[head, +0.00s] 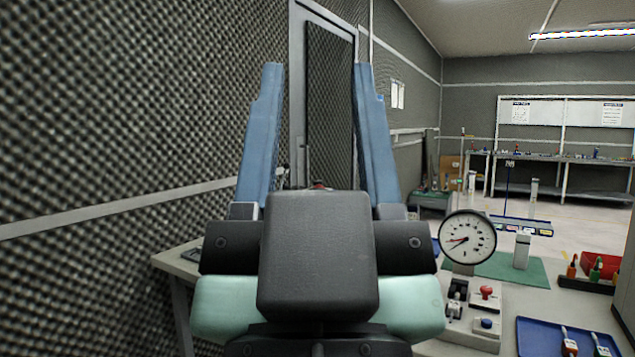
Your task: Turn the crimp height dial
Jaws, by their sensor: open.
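My gripper (317,72) fills the middle of the head view, its two blue fingers pointing up and spread wide apart with nothing between them. A round white gauge (467,238) with black marks and a red needle stands on the bench right of my gripper. I cannot tell which of these is the crimp height dial. My gripper is apart from all of them. My wrist hides part of the bench.
A blue tray (530,338) with tools lies at the front right. A green mat (535,270) with a small post (522,250) is behind the panel. A red bin (600,265) stands at right. A foam wall (120,120) is close on the left.

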